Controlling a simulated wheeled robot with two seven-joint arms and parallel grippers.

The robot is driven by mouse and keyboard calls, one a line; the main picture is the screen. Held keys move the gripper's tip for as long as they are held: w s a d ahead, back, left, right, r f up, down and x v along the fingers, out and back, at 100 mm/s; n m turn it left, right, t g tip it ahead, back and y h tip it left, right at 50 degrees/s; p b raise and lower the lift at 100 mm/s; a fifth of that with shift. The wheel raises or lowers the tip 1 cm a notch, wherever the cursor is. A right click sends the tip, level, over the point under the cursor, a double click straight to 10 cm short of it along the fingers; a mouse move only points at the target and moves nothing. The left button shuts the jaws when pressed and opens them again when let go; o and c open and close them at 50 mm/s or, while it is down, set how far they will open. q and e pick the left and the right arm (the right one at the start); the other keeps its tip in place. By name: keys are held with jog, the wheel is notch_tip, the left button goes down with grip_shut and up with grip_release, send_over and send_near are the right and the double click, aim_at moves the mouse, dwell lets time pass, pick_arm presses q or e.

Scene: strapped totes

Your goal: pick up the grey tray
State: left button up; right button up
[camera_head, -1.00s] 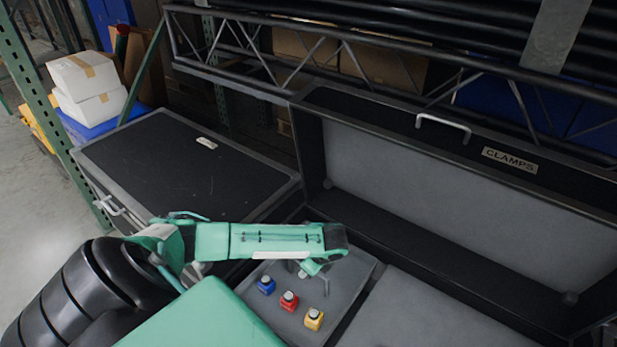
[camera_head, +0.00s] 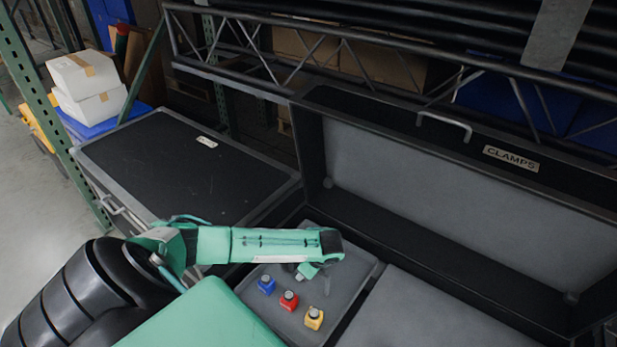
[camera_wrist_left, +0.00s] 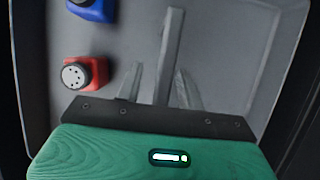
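The grey tray (camera_head: 347,278) lies in the open black case. A blue bottle (camera_head: 266,285), a red bottle (camera_head: 289,300) and a yellow bottle (camera_head: 313,318) stand on it. My left gripper (camera_head: 314,277) is low over the tray, to the right of the blue and red bottles. In the left wrist view the tray floor (camera_wrist_left: 225,50) fills most of the picture. A raised grey bar (camera_wrist_left: 172,30) runs between my two spread fingers. I cannot tell whether they touch it. My left forearm hides the tray's far left part. My right gripper is out of view.
The open lid with the CLAMPS label (camera_head: 511,158) rises behind the tray. A grey panel (camera_head: 430,315) lies to the tray's right. A closed black case (camera_head: 185,165) stands at the left. A metal truss (camera_head: 300,65) runs across the back.

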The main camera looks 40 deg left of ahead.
pick_arm(q)
jog(key=shift+f, duration=0.1)
dwell(0.3)
grip_shut()
dwell(1.3)
